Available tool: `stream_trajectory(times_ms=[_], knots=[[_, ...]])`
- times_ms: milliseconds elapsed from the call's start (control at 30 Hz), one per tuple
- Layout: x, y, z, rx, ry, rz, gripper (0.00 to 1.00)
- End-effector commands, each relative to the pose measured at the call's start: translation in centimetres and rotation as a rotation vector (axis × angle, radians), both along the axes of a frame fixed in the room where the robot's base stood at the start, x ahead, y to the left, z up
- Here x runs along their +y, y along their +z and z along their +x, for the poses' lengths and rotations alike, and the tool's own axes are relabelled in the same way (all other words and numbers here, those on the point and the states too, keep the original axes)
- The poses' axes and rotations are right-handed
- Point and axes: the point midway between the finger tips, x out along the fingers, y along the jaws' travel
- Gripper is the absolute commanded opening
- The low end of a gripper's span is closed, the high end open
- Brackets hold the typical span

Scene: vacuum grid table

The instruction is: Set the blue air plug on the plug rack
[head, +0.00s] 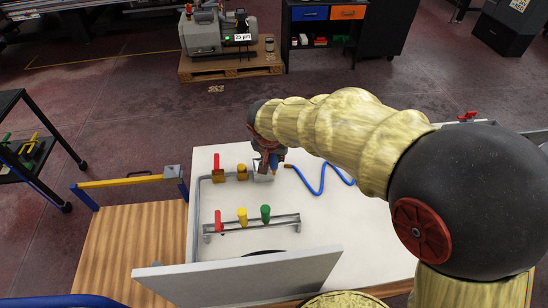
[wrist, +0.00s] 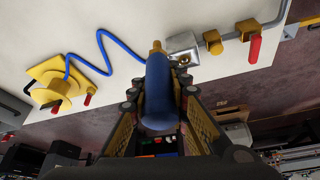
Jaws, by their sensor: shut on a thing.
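My gripper (head: 268,170) is over the far part of the white table, shut on the blue air plug (head: 274,161). In the wrist view, the blue plug (wrist: 158,92) lies lengthwise between the two fingers. A brass piece (wrist: 156,47) shows just past its far end; I cannot tell whether they touch. The plug rack (head: 280,222) is a low metal bar nearer the front of the table. It carries a red plug (head: 218,221), a yellow plug (head: 242,215) and a green plug (head: 265,214). Bare bar shows right of the green plug. The rack is not in the wrist view.
A blue hose (head: 322,190) lies right of my gripper. A grey pipe with a red-handled valve (head: 217,162) and a yellow fitting (head: 241,171) stands to the left. A silver block (wrist: 183,43) is close to the plug. A tilted grey panel (head: 240,280) stands in front of the rack.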

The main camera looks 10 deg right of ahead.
Motion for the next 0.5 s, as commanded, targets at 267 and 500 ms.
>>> stream_trajectory(times_ms=[267, 500], knots=[[0.0, 1.2, 0.0, -0.001, -0.001, 0.001, 0.00], [0.0, 2.0, 0.0, -0.001, -0.001, 0.000, 0.00]])
